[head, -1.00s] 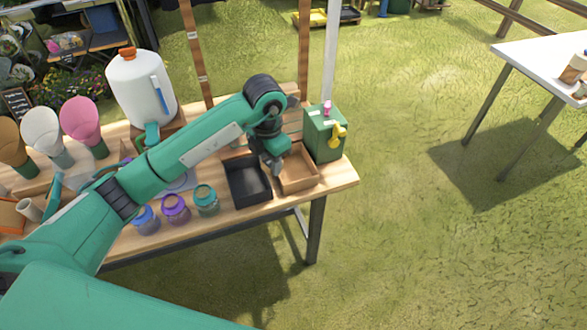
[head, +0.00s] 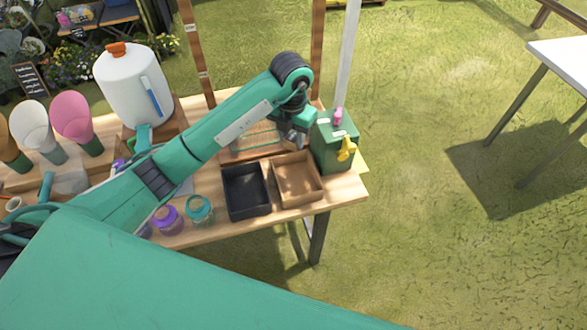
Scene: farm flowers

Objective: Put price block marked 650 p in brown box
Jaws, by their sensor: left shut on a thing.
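The brown box (head: 315,203) is an open wooden tray near the right end of the table. My left gripper (head: 299,143) is above the brown box's back edge, close to the green box. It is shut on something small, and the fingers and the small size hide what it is. I cannot make out the 650 p marking on any block. My right gripper is not in view.
An open black tray (head: 247,211) stands directly left of the brown box. A green box (head: 334,157) with a yellow tap stands to the right. A purple jar (head: 167,221) and a teal jar (head: 199,210) stand left of the trays. A white canister (head: 133,88) stands further back.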

